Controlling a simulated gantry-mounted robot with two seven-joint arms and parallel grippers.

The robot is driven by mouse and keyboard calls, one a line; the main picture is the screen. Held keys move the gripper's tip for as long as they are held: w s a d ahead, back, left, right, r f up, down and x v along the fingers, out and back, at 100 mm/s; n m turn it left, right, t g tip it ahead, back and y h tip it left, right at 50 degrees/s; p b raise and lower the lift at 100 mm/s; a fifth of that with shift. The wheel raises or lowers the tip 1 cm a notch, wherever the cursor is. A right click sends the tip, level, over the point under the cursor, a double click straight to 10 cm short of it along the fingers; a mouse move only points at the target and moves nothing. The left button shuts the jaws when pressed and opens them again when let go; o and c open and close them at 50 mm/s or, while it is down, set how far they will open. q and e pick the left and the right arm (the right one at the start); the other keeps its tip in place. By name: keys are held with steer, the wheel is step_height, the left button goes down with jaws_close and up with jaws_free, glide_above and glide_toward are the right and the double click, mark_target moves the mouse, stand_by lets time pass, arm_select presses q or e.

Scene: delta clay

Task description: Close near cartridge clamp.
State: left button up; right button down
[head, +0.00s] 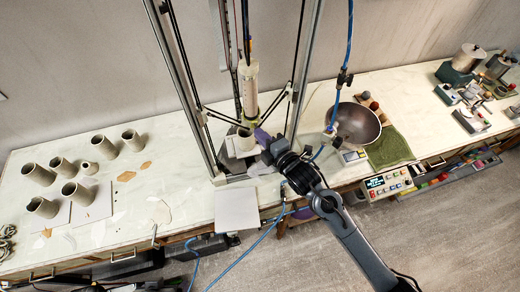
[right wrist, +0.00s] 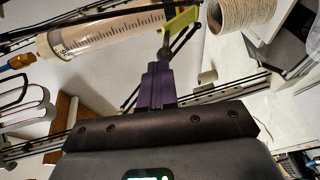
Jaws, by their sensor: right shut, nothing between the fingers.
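A clear cartridge (head: 249,90) with a printed scale hangs upright inside the delta frame; it also shows in the right wrist view (right wrist: 110,33). A yellow-green clamp piece (right wrist: 181,21) sits at the cartridge's lower end. Whether the clamp is open or closed I cannot tell. My right gripper (head: 261,136) is beside the lower end of the cartridge, near the printed pot. Its purple fingers (right wrist: 157,84) are shut and empty, below the clamp piece in the right wrist view, with a visible gap. My left gripper is not in view.
Metal frame posts (head: 303,70) and thin rods surround the cartridge. A ridged clay pot (right wrist: 240,12) stands under it. A dark bowl (head: 355,124) and green cloth (head: 390,147) lie right. Several clay cups (head: 40,175) stand left. A blue hose (head: 342,75) hangs nearby.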

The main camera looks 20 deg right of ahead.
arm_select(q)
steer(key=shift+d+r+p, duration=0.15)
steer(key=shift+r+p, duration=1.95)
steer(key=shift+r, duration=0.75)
arm_select(e)
steer(key=shift+g+h, duration=0.3)
steer(key=shift+g, duration=0.4)
steer(key=shift+w+r, duration=1.65)
steer(key=shift+w, duration=0.3)
steer(key=shift+r, duration=0.1)
